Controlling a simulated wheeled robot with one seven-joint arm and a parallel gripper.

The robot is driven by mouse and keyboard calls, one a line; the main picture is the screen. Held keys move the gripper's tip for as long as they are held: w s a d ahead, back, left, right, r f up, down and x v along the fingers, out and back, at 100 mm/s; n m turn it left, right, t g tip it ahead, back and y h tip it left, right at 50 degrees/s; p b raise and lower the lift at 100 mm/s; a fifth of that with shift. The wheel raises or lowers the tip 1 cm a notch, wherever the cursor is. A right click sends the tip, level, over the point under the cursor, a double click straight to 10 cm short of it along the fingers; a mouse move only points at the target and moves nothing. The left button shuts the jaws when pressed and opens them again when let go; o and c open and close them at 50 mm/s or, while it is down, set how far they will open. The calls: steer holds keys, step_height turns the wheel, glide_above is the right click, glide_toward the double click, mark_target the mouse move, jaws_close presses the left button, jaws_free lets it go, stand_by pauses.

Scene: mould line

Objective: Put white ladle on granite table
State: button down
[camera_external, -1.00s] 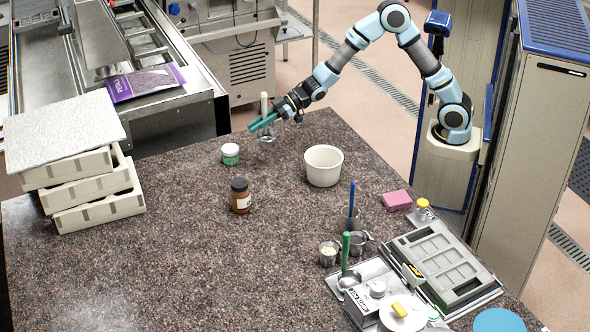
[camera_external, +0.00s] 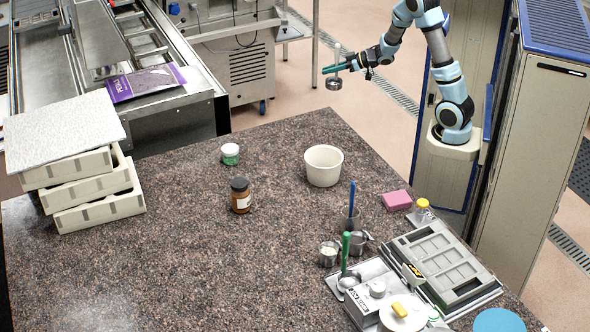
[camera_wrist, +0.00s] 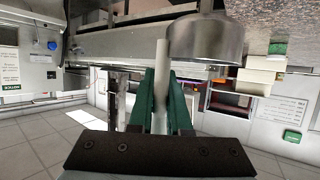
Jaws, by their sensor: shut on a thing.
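My gripper (camera_external: 338,67) has green fingers and is shut on the white ladle's handle. The white ladle (camera_external: 334,84) hangs upright, with its pale handle sticking up past the fingers and its metal bowl below them. In the wrist view the metal bowl (camera_wrist: 207,38) and the white handle between the green fingers (camera_wrist: 161,95) both show. The granite table (camera_external: 120,270) is a speckled brown top. In the outside view the ladle appears beyond the table's far edge, in the air and apart from the top.
On the table are a white pot (camera_external: 323,167), a brown bottle (camera_external: 240,196), a green-and-white jar (camera_external: 230,154), a pink block (camera_external: 397,201) and stacked crates (camera_external: 97,207). Utensils and trays (camera_external: 440,268) crowd the right front. The left middle is clear.

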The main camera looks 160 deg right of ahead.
steer(key=w+d+r+m+g+p, duration=0.15)
steer(key=w+d, duration=0.25)
steer(key=w, duration=0.4)
steer(key=w+d+r+m+g, duration=0.1)
steer(key=w+d+r, duration=0.25)
steer(key=w, duration=0.45)
steer(key=w+a+f+g, duration=0.1)
steer(key=w+g, duration=0.1)
steer(key=w, duration=0.8)
steer(key=w+a+f+m+p, duration=0.1)
steer(key=w+a+f+m, duration=0.15)
steer(key=w+a, duration=0.45)
steer(key=shift+n+g, duration=0.3)
steer(key=shift+g, duration=0.05)
steer(key=f, duration=0.6)
steer(key=w+d+f+p, duration=0.1)
steer(key=f, duration=0.2)
steer(key=shift+f, duration=0.4)
